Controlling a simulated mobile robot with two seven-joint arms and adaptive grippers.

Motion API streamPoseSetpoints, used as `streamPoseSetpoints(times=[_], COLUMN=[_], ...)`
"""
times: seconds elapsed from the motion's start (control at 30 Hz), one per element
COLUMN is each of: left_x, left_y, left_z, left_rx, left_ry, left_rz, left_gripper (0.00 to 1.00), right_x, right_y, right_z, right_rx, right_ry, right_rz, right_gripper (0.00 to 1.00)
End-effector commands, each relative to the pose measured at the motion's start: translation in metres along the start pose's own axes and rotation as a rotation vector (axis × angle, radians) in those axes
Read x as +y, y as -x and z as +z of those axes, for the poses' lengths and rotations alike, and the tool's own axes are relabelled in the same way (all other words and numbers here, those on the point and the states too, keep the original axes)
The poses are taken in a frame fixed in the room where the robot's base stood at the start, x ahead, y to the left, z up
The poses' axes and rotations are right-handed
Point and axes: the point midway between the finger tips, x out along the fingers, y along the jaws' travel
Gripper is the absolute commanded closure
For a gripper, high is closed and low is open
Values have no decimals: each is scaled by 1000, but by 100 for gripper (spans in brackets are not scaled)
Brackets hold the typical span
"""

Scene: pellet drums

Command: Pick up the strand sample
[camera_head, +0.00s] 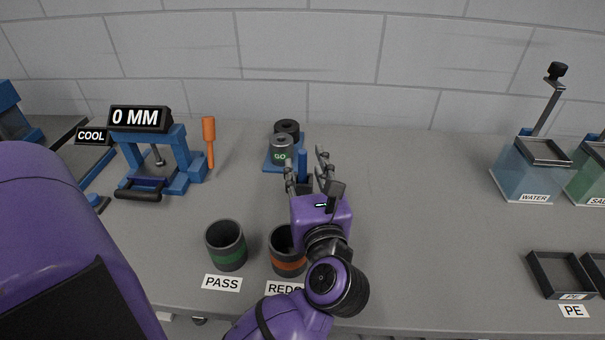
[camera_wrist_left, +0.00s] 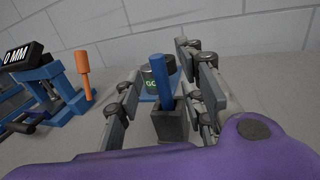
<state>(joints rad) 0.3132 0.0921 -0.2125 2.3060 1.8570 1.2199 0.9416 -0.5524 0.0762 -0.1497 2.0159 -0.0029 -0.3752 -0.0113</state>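What looks like the strand sample, a blue upright bar (camera_head: 303,162), stands in a small dark grey holder (camera_head: 304,181). In the left wrist view the blue bar (camera_wrist_left: 161,75) rises from the holder (camera_wrist_left: 170,124) between my fingers. My left gripper (camera_head: 307,166) is open, one finger on each side of the bar, with gaps visible on both sides. The gripper's purple body hides part of the holder in the head view. My right gripper is not in view.
Just behind are the GO weight (camera_head: 281,151) and a black weight (camera_head: 287,127) on a blue base. An orange-handled tool (camera_head: 209,138) and blue gauge (camera_head: 183,160) stand left. PASS (camera_head: 226,246) and REDO (camera_head: 287,262) cups are in front.

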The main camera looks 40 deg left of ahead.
Motion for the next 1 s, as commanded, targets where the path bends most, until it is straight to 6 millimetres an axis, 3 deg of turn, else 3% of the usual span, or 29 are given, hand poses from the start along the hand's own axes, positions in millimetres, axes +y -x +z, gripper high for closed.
streamPoseSetpoints(times=[0.1, 0.33, 0.6, 1.0], left_x=[0, 0, 0, 0], left_y=[-9, -10, -10, -10], left_z=[0, 0, -1, 9], left_rx=[-1, 1, 1, 0], left_ry=[1, 0, 0, 3], left_rz=[0, 0, 0, 0], left_gripper=[64, 64, 99, 100], right_x=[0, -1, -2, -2], right_y=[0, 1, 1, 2], right_z=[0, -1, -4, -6], right_rx=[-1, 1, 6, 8], right_ry=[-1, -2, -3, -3], right_rz=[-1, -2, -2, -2], right_gripper=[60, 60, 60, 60])
